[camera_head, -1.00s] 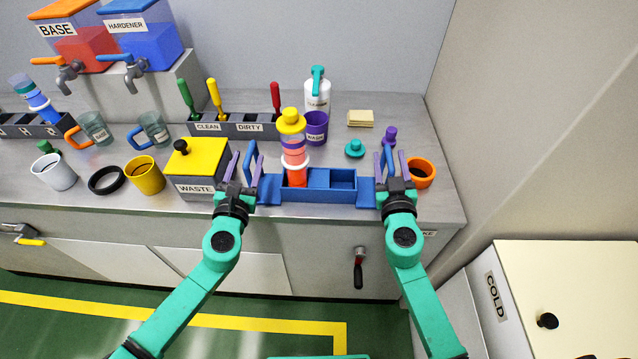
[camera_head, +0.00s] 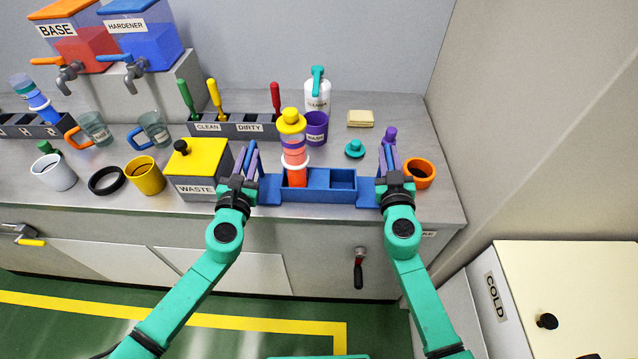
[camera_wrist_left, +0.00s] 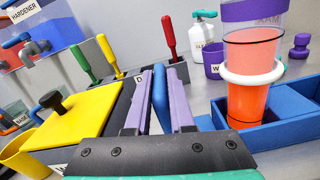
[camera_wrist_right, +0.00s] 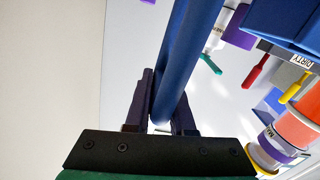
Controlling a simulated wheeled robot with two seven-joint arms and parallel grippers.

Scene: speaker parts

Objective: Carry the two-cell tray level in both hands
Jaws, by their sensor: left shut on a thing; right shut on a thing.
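The blue two-cell tray (camera_head: 320,195) sits at the counter's front edge; I cannot tell whether it touches the counter. A tall cup with orange-red contents, a white ring and a yellow top (camera_head: 293,150) stands upright in its left cell. The right cell (camera_head: 343,180) looks empty. My left gripper (camera_head: 246,160) is shut on the tray's left blue handle (camera_wrist_left: 160,92), between purple fingers in the left wrist view. My right gripper (camera_head: 389,160) is shut on the right handle, a blue bar (camera_wrist_right: 185,60) in the right wrist view.
A yellow-lidded WASTE box (camera_head: 197,168) stands close left of my left gripper. An orange ring-shaped cup (camera_head: 420,173) is right of my right gripper. A purple cup (camera_head: 315,127), a teal piece (camera_head: 354,149) and a yellow sponge (camera_head: 360,118) lie behind the tray.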

